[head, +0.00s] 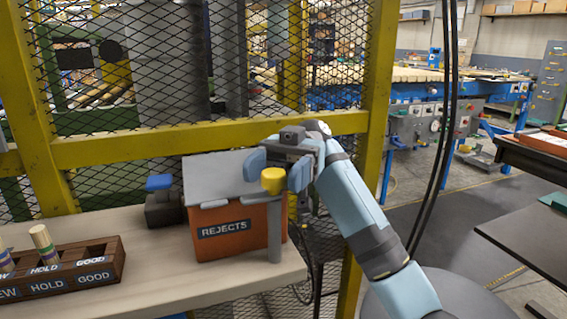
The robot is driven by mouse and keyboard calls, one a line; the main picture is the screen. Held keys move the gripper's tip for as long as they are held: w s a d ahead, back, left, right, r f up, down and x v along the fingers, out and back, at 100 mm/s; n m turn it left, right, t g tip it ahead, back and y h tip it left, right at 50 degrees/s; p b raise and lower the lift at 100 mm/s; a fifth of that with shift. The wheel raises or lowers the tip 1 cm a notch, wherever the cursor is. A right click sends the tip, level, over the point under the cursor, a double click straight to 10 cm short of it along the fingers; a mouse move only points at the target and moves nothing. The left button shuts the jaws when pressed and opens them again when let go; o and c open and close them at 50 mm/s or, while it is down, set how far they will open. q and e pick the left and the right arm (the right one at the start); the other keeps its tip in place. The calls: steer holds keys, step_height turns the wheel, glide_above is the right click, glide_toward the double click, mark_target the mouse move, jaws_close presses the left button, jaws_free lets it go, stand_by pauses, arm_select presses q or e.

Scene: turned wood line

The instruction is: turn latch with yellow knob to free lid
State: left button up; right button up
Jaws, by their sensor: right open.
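The yellow knob (273,181) sits at the lid's right front corner, above a grey upright post (274,232) at the box's side. My right gripper (277,169) is open, with one blue finger to the left of the knob and the other to its right. I cannot tell whether either finger touches the knob. The latch's arm is not clear behind the gripper. My left gripper is not in view.
A dark wooden rack (62,276) with HOLD and GOOD labels and striped turned pieces stands on the bench (185,277) at left. A dark block with a blue top (160,183) sits left of the box. A yellow-framed mesh fence (210,140) rises close behind.

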steer(key=v, duration=1.1)
steer(key=shift+w+d, duration=0.15)
steer(key=shift+w, duration=0.1)
